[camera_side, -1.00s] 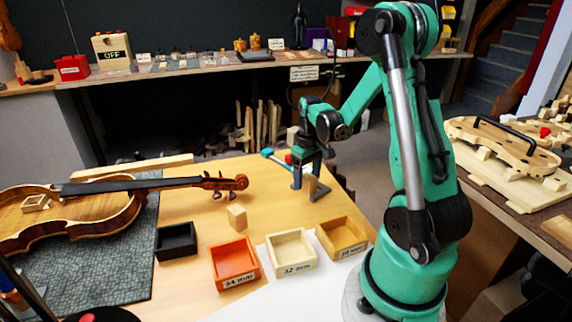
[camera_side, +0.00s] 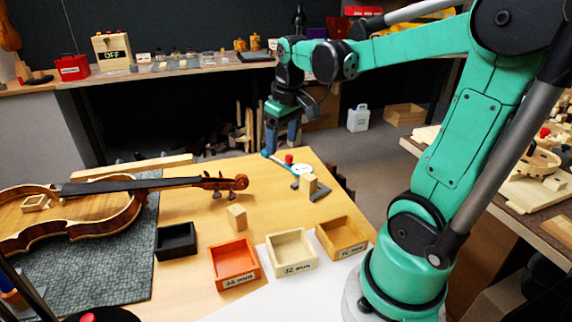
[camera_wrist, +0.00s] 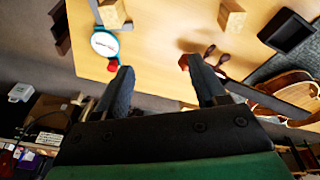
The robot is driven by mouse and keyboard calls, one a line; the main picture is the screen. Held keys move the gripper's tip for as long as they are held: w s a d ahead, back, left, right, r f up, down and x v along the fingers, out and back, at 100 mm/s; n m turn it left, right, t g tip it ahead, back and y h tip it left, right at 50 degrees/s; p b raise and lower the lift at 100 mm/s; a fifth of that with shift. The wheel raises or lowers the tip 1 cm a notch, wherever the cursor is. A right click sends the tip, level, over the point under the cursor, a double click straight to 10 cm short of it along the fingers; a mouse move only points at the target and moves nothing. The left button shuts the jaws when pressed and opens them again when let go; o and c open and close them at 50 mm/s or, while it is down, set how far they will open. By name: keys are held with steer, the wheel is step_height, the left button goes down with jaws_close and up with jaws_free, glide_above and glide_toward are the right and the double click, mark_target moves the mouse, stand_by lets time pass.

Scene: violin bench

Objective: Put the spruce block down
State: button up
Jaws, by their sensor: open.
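Two pale wooden blocks are in view, and I cannot tell by look which is spruce. The other block (camera_side: 237,217) stands on the bare bench top near the trays, and at the top of the wrist view (camera_wrist: 232,16). My gripper (camera_side: 282,146) is raised behind and left of the plate, near the bench's far edge. Its fingers (camera_wrist: 158,70) are apart with nothing between them.
A round dial gauge (camera_wrist: 104,43) with a red knob lies beside the plate. A violin (camera_side: 75,220) lies on a green mat at left. Black (camera_side: 176,243), orange (camera_side: 234,266), cream (camera_side: 291,254) and ochre (camera_side: 342,240) trays stand in front. Bench between violin scroll and gauge is clear.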

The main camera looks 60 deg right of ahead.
steer(key=a+n+t+y, duration=0.1)
steer(key=a+t, duration=0.4)
steer(key=a, duration=0.9)
steer(key=shift+a+f+n, duration=0.4)
steer(key=shift+n, duration=0.5)
steer(key=shift+s, duration=0.1)
